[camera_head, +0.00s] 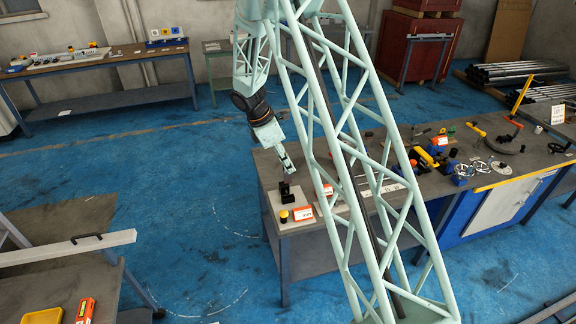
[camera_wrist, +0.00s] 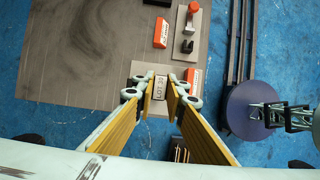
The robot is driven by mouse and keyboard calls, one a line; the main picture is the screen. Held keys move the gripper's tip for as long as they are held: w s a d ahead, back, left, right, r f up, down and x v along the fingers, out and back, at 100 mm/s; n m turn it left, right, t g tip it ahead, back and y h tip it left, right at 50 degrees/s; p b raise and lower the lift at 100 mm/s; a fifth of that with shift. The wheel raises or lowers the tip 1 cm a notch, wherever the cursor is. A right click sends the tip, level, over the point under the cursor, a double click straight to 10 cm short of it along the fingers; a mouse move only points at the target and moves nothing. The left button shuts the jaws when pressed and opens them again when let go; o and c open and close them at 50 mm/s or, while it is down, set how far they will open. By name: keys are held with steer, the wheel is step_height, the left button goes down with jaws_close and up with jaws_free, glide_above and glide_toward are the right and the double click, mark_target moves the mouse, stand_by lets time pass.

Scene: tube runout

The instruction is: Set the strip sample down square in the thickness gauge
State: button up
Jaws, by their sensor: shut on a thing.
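My gripper (camera_head: 287,166) points down over the left end of the long bench in the head view. In the wrist view its yellow-padded fingers (camera_wrist: 160,98) are shut on a small pale piece marked "LOT", which I take as the strip sample (camera_wrist: 159,87). The strip cannot be made out in the head view. A black upright device on a pale plate, probably the thickness gauge (camera_head: 286,191), stands just below my gripper, apart from it. In the wrist view my fingers and the strip hide most of that spot; only the pale plate's edge (camera_wrist: 140,68) shows.
Tools crowd the bench's right. Bare bench top (camera_wrist: 80,50) shows left in the wrist view.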

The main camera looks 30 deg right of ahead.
mark_target(288, 177)
steer(key=shift+f, duration=0.1)
steer(key=shift+f+b, duration=1.7)
steer(key=shift+f, duration=1.15)
steer(key=shift+f, duration=0.15)
steer(key=shift+f+b, duration=1.35)
steer(key=shift+f, duration=0.9)
steer(key=shift+f, duration=0.1)
steer(key=o, duration=0.9)
steer(key=shift+r, duration=0.2)
steer(key=shift+v, duration=5.85)
